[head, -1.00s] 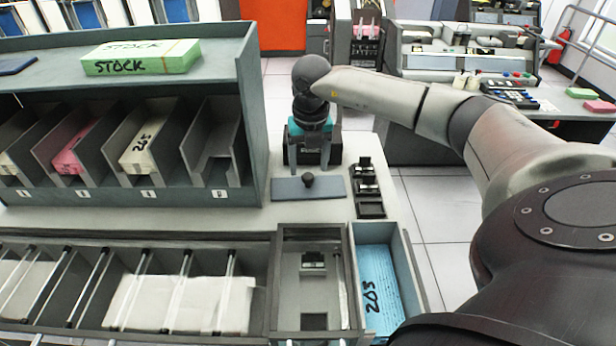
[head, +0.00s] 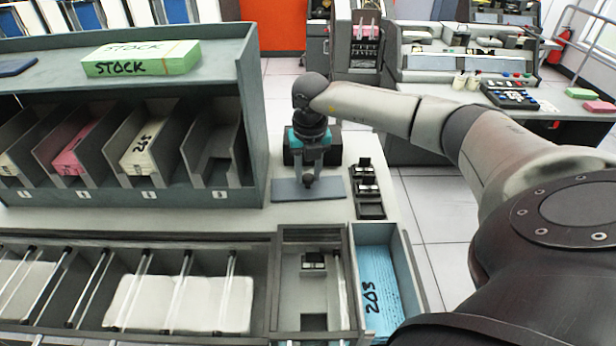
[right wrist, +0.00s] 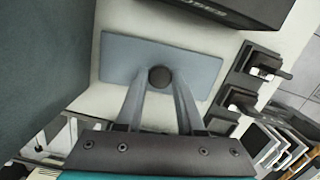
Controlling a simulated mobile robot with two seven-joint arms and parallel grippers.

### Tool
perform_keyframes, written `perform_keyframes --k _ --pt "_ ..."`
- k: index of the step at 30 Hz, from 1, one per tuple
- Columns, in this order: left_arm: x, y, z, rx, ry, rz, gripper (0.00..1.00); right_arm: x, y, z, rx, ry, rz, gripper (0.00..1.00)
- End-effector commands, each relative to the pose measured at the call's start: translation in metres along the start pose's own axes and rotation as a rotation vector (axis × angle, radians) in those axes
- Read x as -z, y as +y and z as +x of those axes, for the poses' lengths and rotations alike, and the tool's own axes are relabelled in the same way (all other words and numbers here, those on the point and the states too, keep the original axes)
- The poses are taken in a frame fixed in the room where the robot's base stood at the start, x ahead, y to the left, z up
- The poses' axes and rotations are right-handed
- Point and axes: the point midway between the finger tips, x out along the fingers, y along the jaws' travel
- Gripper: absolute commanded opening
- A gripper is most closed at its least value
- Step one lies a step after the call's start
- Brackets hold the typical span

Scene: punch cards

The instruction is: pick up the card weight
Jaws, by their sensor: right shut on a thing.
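The card weight is a flat blue-grey plate (head: 333,190) with a round black knob on top. It lies flat on the pale counter in the head view, and I see no gap under it. The right wrist view shows the plate (right wrist: 205,72) and the knob (right wrist: 160,78) from above. My right gripper (head: 309,178) points down over the plate, shut on the knob. In the right wrist view its fingertips (right wrist: 160,84) close in on either side of the knob. My left gripper is not in view.
A black device (head: 333,148) stands just behind the weight. Small black card holders (head: 368,187) stand close on its right, and the grey sorting rack (head: 256,130) on its left. A drawer of blue cards (head: 379,285) is in front.

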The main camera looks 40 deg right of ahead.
Motion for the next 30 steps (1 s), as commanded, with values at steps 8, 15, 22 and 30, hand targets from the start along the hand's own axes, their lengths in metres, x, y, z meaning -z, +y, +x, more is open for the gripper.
perform_keyframes --k 8,15,22,30 --pt "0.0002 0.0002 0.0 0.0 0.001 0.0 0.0 -0.0003 -0.0001 -0.0005 0.0 -0.001 0.001 0.0" --pt "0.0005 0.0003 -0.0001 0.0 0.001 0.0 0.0 -0.0004 -0.0002 -0.0006 0.0 -0.001 0.001 0.0" --pt "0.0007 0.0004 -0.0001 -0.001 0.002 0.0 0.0 -0.0005 -0.0002 -0.0006 0.0 -0.001 0.001 0.0" --pt "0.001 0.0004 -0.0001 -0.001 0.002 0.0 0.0 -0.0006 -0.0002 -0.0007 0.0 -0.002 0.001 0.0"
